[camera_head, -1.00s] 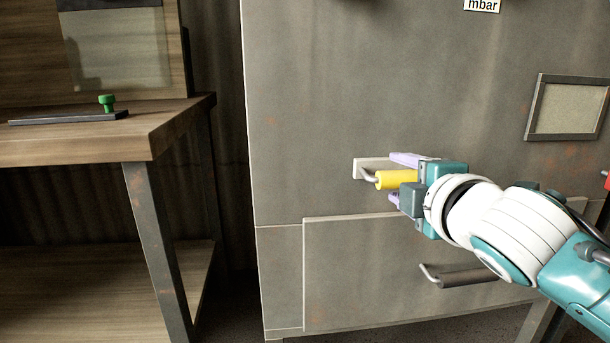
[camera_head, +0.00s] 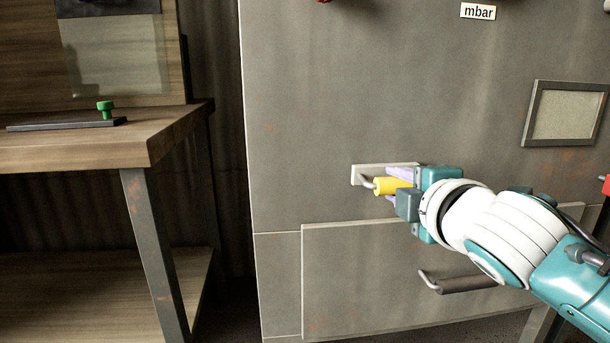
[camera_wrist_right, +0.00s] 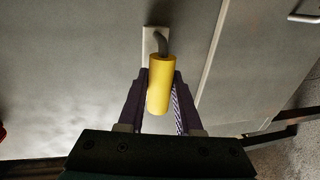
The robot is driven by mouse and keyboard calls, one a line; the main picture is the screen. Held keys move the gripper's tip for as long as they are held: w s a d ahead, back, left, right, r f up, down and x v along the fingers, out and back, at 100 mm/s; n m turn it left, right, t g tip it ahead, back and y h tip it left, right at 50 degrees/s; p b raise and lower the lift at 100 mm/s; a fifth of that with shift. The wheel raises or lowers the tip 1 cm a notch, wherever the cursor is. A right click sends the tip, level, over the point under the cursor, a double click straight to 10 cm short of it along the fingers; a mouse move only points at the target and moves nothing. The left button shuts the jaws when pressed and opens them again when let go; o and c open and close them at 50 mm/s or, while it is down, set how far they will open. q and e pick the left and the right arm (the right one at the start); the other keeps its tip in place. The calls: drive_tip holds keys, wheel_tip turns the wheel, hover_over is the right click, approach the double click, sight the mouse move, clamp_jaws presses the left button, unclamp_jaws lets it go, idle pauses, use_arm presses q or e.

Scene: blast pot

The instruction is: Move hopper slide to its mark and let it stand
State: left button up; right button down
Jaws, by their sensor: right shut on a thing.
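A yellow cylindrical grip (camera_head: 384,186) on a bent metal rod stands out from the grey cabinet front, at a pale plate (camera_head: 358,174). I take it for the hopper slide's handle. My right gripper (camera_head: 398,187) is shut on this yellow grip. In the right wrist view the yellow grip (camera_wrist_right: 161,84) lies between the two dark fingers, and its rod runs to the pale plate (camera_wrist_right: 150,42). No mark for the slide can be made out clearly. My left gripper is not in view.
A dark bar handle (camera_head: 468,284) sits on a panel below my right gripper. A framed window (camera_head: 567,113) is at the right. A wooden bench (camera_head: 75,150) at the left bears a dark strip with a green knob (camera_head: 105,109). Cabinet front left of the grip is clear.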

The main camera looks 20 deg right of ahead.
idle(0.4)
drive_tip(key=shift+s, duration=0.15)
drive_tip(key=f+p+v, duration=0.1)
drive_tip(key=p+v, duration=0.1)
drive_tip(key=v, duration=0.4)
drive_tip(key=shift+s+p, duration=0.3)
drive_tip(key=shift+s, duration=0.05)
drive_tip(key=c, duration=0.5)
unclamp_jaws()
drive_tip(key=shift+a, duration=0.1)
drive_tip(key=shift+c, duration=0.4)
drive_tip(key=shift+s, duration=0.1)
